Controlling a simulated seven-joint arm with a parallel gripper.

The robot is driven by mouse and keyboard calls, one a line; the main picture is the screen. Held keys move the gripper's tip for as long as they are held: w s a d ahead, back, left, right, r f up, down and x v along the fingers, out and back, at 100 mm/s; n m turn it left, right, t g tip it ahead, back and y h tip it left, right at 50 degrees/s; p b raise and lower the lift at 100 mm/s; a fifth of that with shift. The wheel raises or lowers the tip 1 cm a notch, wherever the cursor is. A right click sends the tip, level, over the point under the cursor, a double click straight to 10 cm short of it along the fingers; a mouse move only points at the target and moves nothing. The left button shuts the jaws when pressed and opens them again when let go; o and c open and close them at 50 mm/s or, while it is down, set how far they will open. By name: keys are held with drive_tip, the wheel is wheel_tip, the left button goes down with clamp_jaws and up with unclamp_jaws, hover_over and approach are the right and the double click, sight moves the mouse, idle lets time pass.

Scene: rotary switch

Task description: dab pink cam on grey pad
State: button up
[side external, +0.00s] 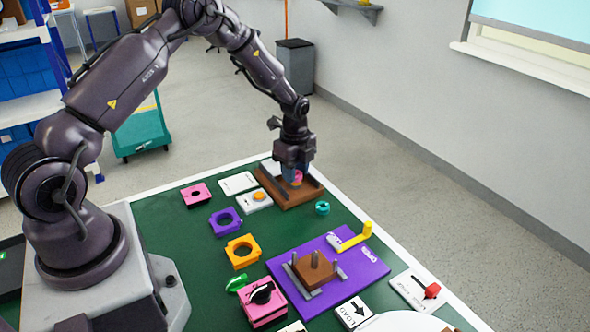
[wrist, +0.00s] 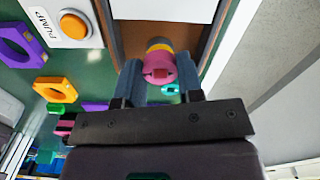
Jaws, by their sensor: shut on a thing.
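My gripper (wrist: 160,74) is shut on a small round pink cam (wrist: 158,68), with a blue-grey finger on each side of it. A yellow band and a greyish part show just beyond the cam in the wrist view; I cannot tell whether they belong to it. In the side view my gripper (side external: 296,174) points down over a brown wooden tray (side external: 290,199), with the pink cam (side external: 297,176) low between the fingers. I cannot tell whether the cam touches anything below.
An orange button on a white PUMP plate (side external: 254,202) stands left of the tray. A teal ring (side external: 322,208) lies close at its front right. Pink, purple (side external: 225,221) and orange (side external: 242,251) holed blocks lie leftward. A purple board (side external: 328,273) with pegs and a yellow handle is nearer.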

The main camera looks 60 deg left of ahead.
drive_tip(key=shift+f, duration=0.55)
idle(0.4)
drive_tip(key=shift+r, duration=3.55)
